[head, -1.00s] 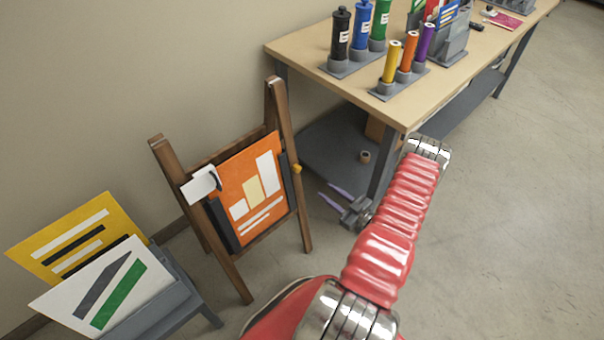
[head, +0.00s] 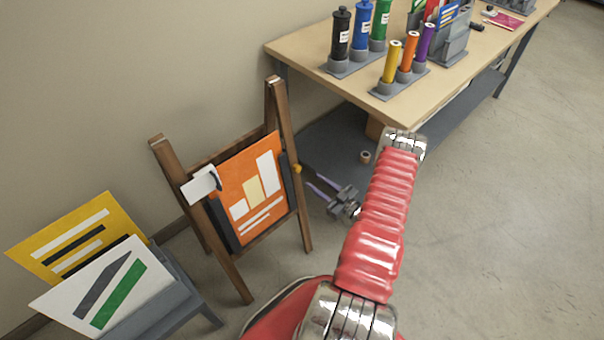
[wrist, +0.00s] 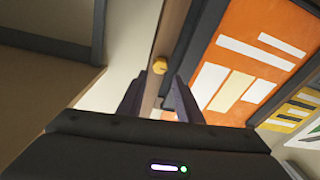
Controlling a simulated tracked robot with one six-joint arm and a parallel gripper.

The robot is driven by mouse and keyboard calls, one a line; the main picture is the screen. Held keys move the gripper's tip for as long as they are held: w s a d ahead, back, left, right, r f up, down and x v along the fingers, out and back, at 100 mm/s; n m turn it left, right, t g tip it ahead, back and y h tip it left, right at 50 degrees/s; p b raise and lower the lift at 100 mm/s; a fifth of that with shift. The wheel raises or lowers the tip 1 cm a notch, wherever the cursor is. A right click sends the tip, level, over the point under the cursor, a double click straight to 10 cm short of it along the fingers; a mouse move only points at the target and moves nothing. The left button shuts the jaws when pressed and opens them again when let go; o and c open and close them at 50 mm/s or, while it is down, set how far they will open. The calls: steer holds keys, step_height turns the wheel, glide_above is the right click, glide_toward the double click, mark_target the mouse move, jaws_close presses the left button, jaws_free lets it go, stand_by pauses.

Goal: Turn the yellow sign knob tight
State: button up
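The yellow knob (head: 297,169) is on the right edge of the wooden easel sign (head: 281,150), beside its orange poster (head: 247,187). In the wrist view the knob (wrist: 160,66) sits on the wooden post, ahead of and between the fingertips. My gripper (head: 312,178) is open, its two purple fingers pointing left toward the sign, a short way from the knob. In the wrist view my gripper (wrist: 158,88) has an empty gap between its fingers. Nothing touches the knob.
A workbench (head: 405,108) with bottles and coloured rolls stands at the back right, its lower shelf (head: 335,140) behind my gripper. A grey rack (head: 165,305) with yellow and white boards is at the lower left. Open floor (head: 510,230) lies to the right.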

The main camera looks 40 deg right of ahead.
mark_target(299, 170)
steer(key=w, duration=0.7)
steer(key=shift+w+a, duration=0.3)
steer(key=shift+w, duration=0.05)
